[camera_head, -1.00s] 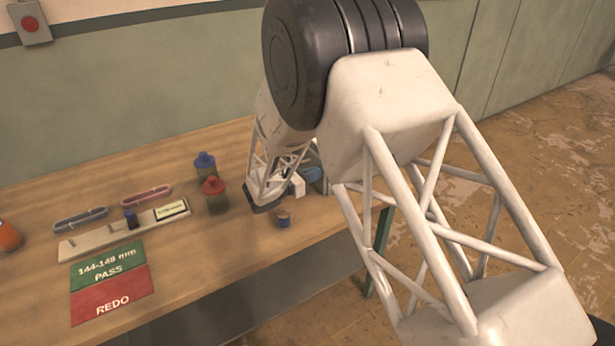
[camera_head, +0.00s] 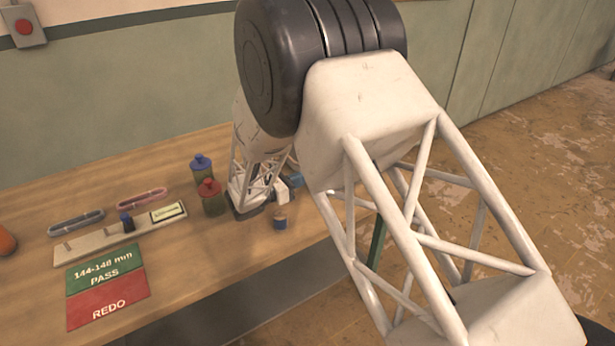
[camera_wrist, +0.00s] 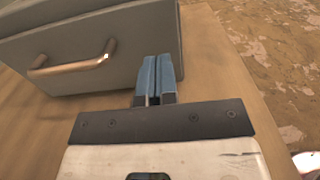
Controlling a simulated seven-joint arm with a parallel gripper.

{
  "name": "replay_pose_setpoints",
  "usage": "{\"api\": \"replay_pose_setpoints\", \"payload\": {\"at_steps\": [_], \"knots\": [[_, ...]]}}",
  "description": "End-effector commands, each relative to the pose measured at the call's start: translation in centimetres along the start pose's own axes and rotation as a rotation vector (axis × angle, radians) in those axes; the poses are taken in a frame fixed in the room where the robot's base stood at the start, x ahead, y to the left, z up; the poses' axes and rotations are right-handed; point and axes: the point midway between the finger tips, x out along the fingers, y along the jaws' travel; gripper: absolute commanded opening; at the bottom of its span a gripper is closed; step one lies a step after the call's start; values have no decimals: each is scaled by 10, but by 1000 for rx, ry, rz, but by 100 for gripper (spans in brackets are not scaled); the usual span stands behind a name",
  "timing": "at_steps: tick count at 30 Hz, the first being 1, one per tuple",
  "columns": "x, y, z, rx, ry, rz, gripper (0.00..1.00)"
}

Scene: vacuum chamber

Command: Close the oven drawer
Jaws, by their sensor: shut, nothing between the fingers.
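The oven's grey drawer front (camera_wrist: 120,62) fills the upper left of the wrist view. A copper-coloured bar handle (camera_wrist: 75,62) is fixed to it, left of my gripper. My gripper (camera_wrist: 157,62) shows two blue fingers pressed together, with nothing between them. The fingertips overlap the right part of the drawer front in the picture; whether they touch it I cannot tell. How far the drawer stands out is also unclear. In the head view my arm hides most of the oven.
A gauge strip (camera_head: 85,250) and a PASS/REDO card (camera_head: 107,285) lie left. In the wrist view, bare bench lies right of the drawer, then its edge.

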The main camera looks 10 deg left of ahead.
Motion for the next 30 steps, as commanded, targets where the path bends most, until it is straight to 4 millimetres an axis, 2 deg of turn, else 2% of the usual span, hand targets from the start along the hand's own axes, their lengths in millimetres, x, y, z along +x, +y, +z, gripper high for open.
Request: {"api": "replay_pose_setpoints", "payload": {"at_steps": [6,15,21,30], "knots": [[-37,0,0,0,0,3,0],[-79,0,0,-1,0,3,0],[-94,0,0,-1,0,1,0],[-97,0,0,-1,0,1,0]]}}
